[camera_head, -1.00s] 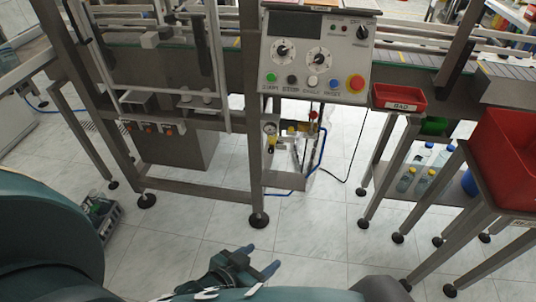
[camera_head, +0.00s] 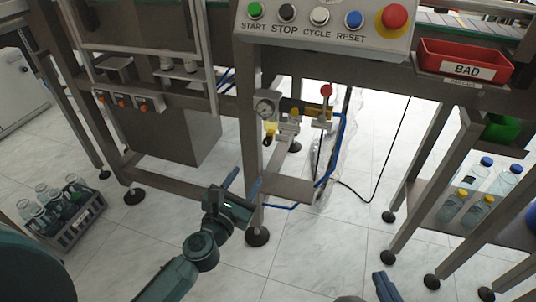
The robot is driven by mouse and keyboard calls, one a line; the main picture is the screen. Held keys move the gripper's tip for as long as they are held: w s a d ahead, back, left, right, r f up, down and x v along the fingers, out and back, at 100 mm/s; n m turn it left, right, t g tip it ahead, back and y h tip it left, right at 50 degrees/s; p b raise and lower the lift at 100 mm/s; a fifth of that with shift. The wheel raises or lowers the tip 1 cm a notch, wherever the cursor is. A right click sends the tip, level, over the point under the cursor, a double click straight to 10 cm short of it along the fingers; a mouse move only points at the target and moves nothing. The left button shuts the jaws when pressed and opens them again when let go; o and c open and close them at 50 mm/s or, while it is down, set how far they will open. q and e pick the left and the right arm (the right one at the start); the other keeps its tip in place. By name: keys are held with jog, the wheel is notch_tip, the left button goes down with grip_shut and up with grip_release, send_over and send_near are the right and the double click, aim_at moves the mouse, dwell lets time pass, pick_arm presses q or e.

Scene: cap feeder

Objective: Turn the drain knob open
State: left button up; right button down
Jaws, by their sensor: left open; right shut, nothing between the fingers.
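An air unit with a round gauge (camera_head: 265,108) is fixed to the machine leg under the control panel. A red knob (camera_head: 326,91) tops a grey fitting at its right end. A small yellow part (camera_head: 269,132) hangs below the gauge. I cannot tell for sure which of these is the drain knob. My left gripper (camera_head: 244,181) is open and empty, below the air unit and left of the metal shelf, apart from the unit in the picture. My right gripper (camera_head: 384,286) shows only as shut fingers at the bottom edge, well away from the unit.
A blue hose (camera_head: 340,150) loops right of the unit beside a bracket shelf (camera_head: 285,187). The control panel (camera_head: 325,22) overhangs above. A red BAD bin (camera_head: 466,64) and bottles (camera_head: 480,175) are at right. A bottle crate (camera_head: 62,222) stands on the floor at left.

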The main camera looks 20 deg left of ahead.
aim_at(266, 143)
pick_arm(q)
jog(key=shift+n, duration=0.6)
jog(key=w, duration=0.4)
jog(key=w+b, duration=0.1)
jog(key=w, duration=0.7)
jog(key=shift+w+d+f+b, duration=0.25)
jog(key=shift+w+f+b, duration=0.1)
jog(key=shift+f+b, duration=0.05)
jog(key=shift+w, duration=0.65)
pick_arm(e)
jog(key=shift+w+a+f+n+t+y, duration=0.1)
jog(key=shift+w+a+n+t+y, duration=0.3)
jog(key=shift+t, duration=0.4)
pick_arm(q)
jog(key=shift+c, duration=0.2)
pick_arm(e)
jog(key=shift+w+d, duration=0.1)
pick_arm(q)
grip_shut()
